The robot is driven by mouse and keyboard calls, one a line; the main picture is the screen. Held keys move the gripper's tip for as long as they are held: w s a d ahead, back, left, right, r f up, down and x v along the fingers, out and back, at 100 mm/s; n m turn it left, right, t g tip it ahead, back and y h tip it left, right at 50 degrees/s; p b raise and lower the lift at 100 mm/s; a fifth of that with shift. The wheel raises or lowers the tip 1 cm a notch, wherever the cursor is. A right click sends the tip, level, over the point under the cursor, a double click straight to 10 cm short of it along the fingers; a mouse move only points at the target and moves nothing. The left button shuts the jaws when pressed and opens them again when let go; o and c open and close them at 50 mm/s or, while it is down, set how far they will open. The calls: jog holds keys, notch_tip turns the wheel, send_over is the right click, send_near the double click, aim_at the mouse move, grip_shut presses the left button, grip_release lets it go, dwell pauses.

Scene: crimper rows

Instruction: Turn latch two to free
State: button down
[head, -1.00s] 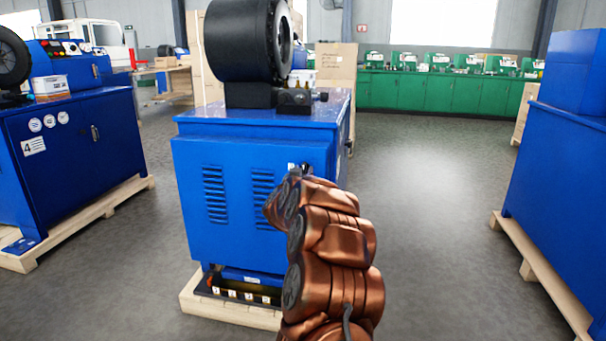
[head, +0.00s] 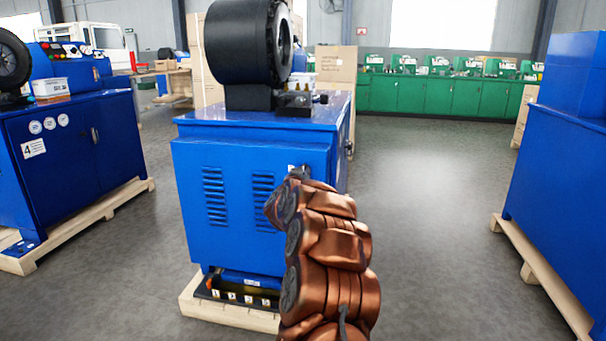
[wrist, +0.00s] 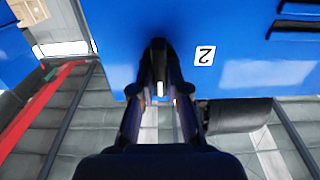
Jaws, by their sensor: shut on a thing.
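Latch two (wrist: 158,52) is a dark handle on the blue cabinet (wrist: 120,40), beside a white label marked 2 (wrist: 204,55). In the wrist view my gripper (wrist: 159,88) is shut on the latch, with one finger on each side of it. In the head view my copper-coloured arm reaches the right part of the cabinet front (head: 235,220). There the gripper and most of the latch are hidden behind the arm, and only a small dark part shows at its tip. The latch's exact angle is hard to tell.
The cabinet carries a large black crimper head (head: 240,45) and stands on a wooden pallet (head: 225,314). Another blue machine (head: 80,150) stands at the left, and a blue cabinet (head: 560,170) at the right. The grey floor between is clear.

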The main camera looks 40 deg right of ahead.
jog(key=shift+m, duration=0.4)
jog(key=shift+s+d+f+m+b, duration=0.1)
jog(key=shift+m+b, duration=0.85)
jog(key=shift+m, duration=1.9)
jog(key=shift+s+d+f+m+b, duration=0.1)
jog(key=shift+m+b, duration=0.8)
jog(key=shift+m, duration=2)
jog(key=shift+s+f+m+b, duration=0.1)
jog(key=shift+m+b, duration=0.85)
jog(key=shift+m, duration=1.9)
jog(key=c, duration=1.2)
grip_release()
jog(key=shift+o, duration=0.2)
jog(key=shift+a, duration=0.2)
jog(key=v, duration=1.1)
jog(key=shift+s+a, duration=0.25)
jog(key=shift+a, duration=0.05)
jog(key=shift+r, duration=0.1)
